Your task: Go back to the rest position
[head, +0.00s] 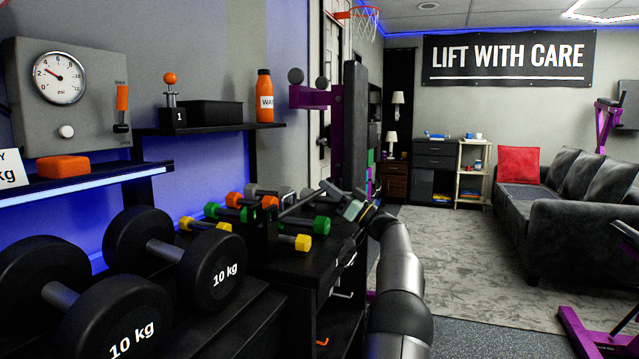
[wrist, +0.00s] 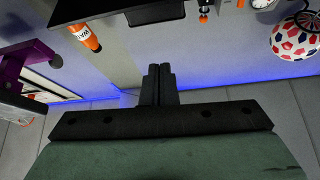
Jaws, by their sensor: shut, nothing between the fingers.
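My gripper (head: 327,188) is at the end of my grey arm in the head view, above the right end of the dark cabinet top. In the wrist view its two dark fingers (wrist: 158,84) are together with nothing between them. The wrist view is turned over, with the shelf at its top edge. The fingers touch nothing that I can see.
Colored dumbbells (head: 232,215) stand on the cabinet beside my gripper. Large 10 kg dumbbells (head: 212,262) are at the front left. An orange bottle (head: 265,96) stands on the wall shelf (head: 210,128). A purple rack (head: 318,97) stands behind.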

